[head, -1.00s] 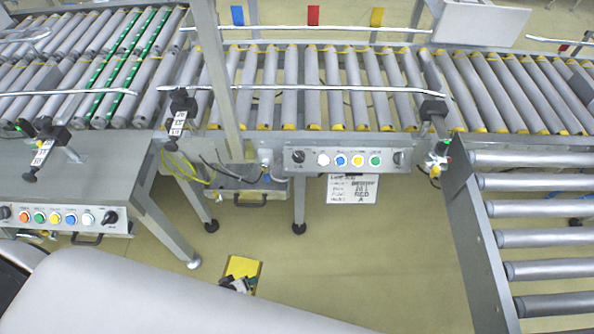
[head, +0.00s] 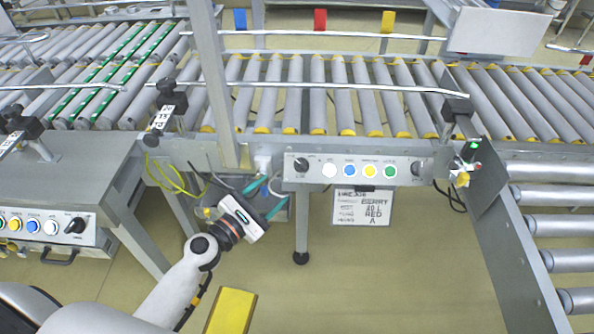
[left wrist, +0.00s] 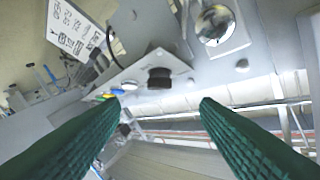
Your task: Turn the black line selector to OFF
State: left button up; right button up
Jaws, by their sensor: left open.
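A light-grey control panel (head: 350,172) on the middle conveyor's front rail has a black knob (head: 301,164) at its left end, with a small label that appears to read LINE. Another black knob (head: 418,168) is at its right end. My left gripper (head: 266,194) is open and empty, its teal fingers below and left of the left knob, apart from it. In the left wrist view a black knob (left wrist: 158,77) shows beyond and between the open fingertips (left wrist: 160,104). The knob's exact pointer setting is too small to read. My right gripper is out of view.
White, blue, yellow and green buttons (head: 350,170) sit between the knobs. A white sign (head: 362,208) hangs below. Another panel (head: 45,228) with a black knob is at left. A steel post (head: 214,90) rises behind my gripper.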

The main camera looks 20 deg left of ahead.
aim_at(299, 167)
pick_arm(q)
jog(key=x, duration=1)
jog(key=shift+w+p, duration=0.15)
jog(key=shift+p, duration=0.15)
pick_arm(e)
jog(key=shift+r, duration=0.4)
